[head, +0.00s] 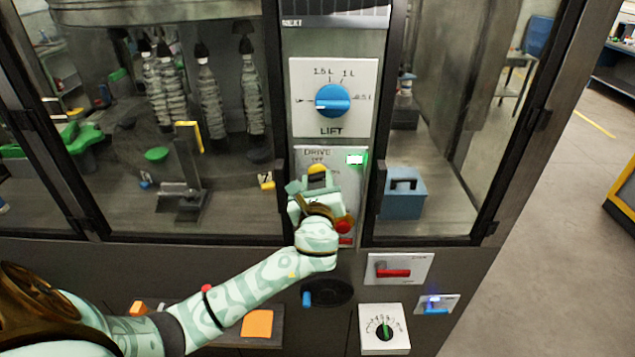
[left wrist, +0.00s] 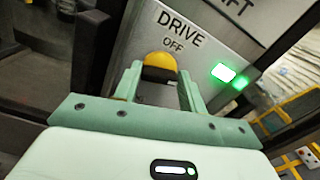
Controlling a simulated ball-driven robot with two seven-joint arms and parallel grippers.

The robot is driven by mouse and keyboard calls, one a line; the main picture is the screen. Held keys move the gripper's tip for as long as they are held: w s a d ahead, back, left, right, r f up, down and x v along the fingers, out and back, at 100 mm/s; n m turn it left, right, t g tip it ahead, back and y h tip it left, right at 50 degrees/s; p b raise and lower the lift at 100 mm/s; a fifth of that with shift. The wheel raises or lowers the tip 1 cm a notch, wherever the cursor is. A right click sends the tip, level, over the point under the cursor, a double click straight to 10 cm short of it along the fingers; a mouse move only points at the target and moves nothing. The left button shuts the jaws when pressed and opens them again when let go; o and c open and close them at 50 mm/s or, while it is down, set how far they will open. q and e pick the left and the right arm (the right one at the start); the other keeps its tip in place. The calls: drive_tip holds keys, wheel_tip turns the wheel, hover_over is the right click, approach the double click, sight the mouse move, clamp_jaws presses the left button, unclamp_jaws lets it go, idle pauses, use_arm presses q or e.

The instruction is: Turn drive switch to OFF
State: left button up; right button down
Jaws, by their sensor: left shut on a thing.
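The drive switch (head: 317,170) is a yellow knob on a pale panel marked DRIVE, with OFF printed above the knob. In the left wrist view the yellow knob (left wrist: 160,66) sits between the two fingers of my left gripper (left wrist: 160,85). My left gripper (head: 316,183) is shut on this knob, with a finger on each side. A green lamp (head: 355,158) is lit to the right of the DRIVE lettering. The knob's lower part and its pointer are hidden by the gripper, so I cannot tell its setting. My right gripper is not in view.
Above is a blue LIFT dial (head: 332,100). Below are a red lever switch (head: 393,271), a small green dial (head: 384,329) and a lit blue switch (head: 435,305). Glass doors flank the panel; a blue box (head: 403,195) stands behind the right one. Open floor lies at right.

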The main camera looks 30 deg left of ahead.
use_arm(q)
drive_tip(key=n, duration=0.3)
drive_tip(key=shift+f+n+b, duration=0.1)
drive_tip(key=shift+n+b, duration=0.2)
drive_tip(key=shift+n, duration=0.1)
drive_tip(key=n+b, duration=0.1)
drive_tip(key=n, duration=0.2)
drive_tip(key=shift+s+f+n, duration=0.1)
drive_tip(key=shift+n, duration=0.2)
drive_tip(key=n+b, duration=0.1)
drive_tip(key=n, duration=0.2)
drive_tip(key=shift+a+f+n, duration=0.1)
drive_tip(key=shift+n, duration=0.2)
drive_tip(key=shift+n+b, duration=0.65)
drive_tip(key=shift+n, duration=1.25)
drive_tip(key=o, duration=1)
